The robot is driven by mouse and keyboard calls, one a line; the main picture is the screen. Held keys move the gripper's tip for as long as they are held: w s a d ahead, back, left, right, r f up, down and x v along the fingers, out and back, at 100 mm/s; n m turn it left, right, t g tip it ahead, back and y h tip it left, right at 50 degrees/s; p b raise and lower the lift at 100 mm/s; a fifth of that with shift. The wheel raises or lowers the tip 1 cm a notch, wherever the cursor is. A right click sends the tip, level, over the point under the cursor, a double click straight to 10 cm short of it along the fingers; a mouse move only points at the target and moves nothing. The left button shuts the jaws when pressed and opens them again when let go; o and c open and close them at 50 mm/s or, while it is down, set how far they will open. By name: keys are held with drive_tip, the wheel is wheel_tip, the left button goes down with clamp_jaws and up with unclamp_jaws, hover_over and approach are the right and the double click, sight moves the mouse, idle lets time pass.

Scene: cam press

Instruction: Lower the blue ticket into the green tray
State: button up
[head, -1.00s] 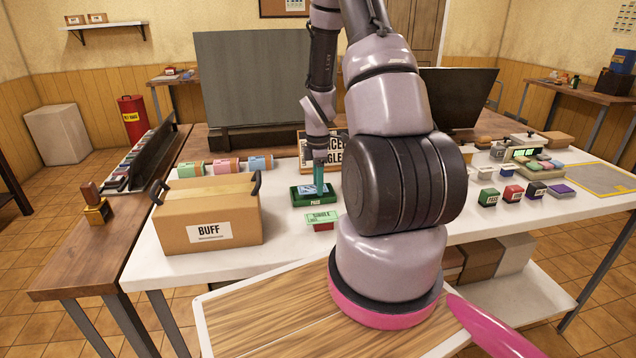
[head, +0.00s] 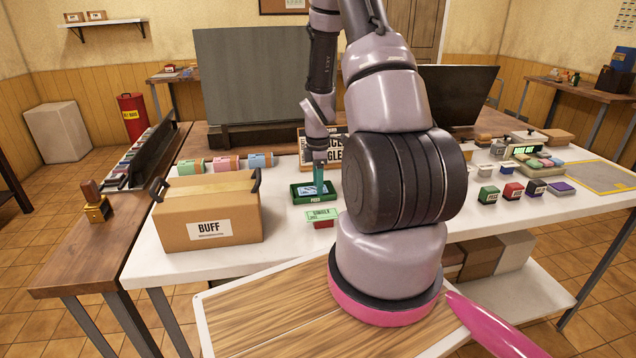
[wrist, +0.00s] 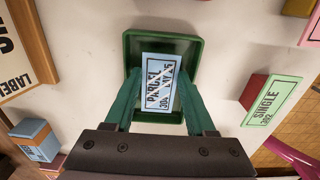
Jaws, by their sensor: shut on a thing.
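The green tray (head: 298,200) lies on the white table, with a PASS label on its front. It also shows in the wrist view (wrist: 165,40), open side up. The blue ticket (wrist: 157,83), printed with PARCEL, is between the teal fingers of my gripper (wrist: 158,78). My gripper is shut on it. In the wrist view the ticket overlaps the tray's near half. In the head view my gripper (head: 319,180) points down into the tray area, and the ticket (head: 311,190) appears within the rim. Whether the ticket touches the tray floor cannot be told.
A green SINGLE ticket (head: 321,214) lies on a red block just in front of the tray. The BUFF carton (head: 180,225) stands to the left. A sign (head: 333,150) stands behind the tray. Coloured rolls (head: 225,165) lie at the back left.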

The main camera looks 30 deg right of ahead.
drive_tip(key=shift+f, duration=0.35)
drive_tip(key=o, duration=1.4)
wheel_tip(320, 180, up, 11)
drive_tip(key=shift+f, duration=0.1)
